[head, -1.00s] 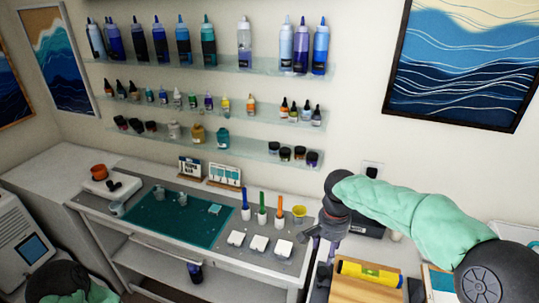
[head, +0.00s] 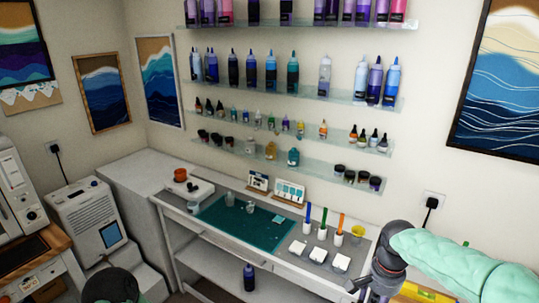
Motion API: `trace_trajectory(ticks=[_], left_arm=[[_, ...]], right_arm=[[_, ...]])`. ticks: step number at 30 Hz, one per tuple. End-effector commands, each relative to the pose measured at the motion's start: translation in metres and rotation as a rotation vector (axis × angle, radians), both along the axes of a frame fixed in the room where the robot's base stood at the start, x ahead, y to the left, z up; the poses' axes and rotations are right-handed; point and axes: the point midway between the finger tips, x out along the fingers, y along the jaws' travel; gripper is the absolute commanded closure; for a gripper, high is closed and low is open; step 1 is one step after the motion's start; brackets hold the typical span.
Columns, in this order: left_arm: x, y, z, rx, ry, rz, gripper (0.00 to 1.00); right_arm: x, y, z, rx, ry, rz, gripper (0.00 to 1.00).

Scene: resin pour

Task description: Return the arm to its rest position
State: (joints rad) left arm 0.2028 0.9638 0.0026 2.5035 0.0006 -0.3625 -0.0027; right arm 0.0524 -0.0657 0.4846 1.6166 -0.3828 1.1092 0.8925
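My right arm, in a mint-green sleeve, comes in from the right edge of the head view. Its dark gripper (head: 368,286) points down at the bottom, beside the right end of the workbench. The gripper is small and partly cut off, so I cannot tell whether it is open or shut, and no held object is clear. Of my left arm only a dark joint and a bit of green sleeve show at the bottom left. The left gripper is out of view.
The workbench has a teal mat (head: 260,229), clear cups, colored sticks in white holders, white blocks (head: 341,263) and a yellow cup (head: 357,231). A yellow level (head: 425,293) lies partly behind my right arm. Shelves of bottles line the wall. A dark bottle (head: 249,277) stands below the bench.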

Motion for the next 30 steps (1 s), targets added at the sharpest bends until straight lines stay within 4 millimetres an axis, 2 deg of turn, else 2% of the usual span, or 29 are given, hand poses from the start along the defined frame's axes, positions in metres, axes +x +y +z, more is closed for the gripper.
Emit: trace_trajectory(ticks=[1, 11, 17, 20, 23, 27, 30], left_arm=[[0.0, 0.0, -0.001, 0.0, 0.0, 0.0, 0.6], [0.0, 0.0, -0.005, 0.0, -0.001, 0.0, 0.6], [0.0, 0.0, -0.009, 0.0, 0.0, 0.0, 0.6], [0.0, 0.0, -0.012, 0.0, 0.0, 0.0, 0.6], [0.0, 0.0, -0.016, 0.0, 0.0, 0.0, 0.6], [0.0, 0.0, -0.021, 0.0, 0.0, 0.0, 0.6], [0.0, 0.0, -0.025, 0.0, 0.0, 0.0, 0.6]], right_arm=[[0.0, 0.004, -0.01, 0.008, 0.007, 0.014, 0.42], [0.005, 0.029, -0.065, 0.069, 0.004, 0.115, 0.42], [0.004, 0.055, -0.119, 0.129, -0.005, 0.201, 0.42], [-0.003, 0.072, -0.156, 0.169, -0.009, 0.255, 0.42], [-0.016, 0.094, -0.202, 0.219, -0.019, 0.314, 0.42], [-0.042, 0.123, -0.262, 0.279, -0.045, 0.39, 0.42], [-0.067, 0.142, -0.299, 0.31, -0.063, 0.433, 0.42]])
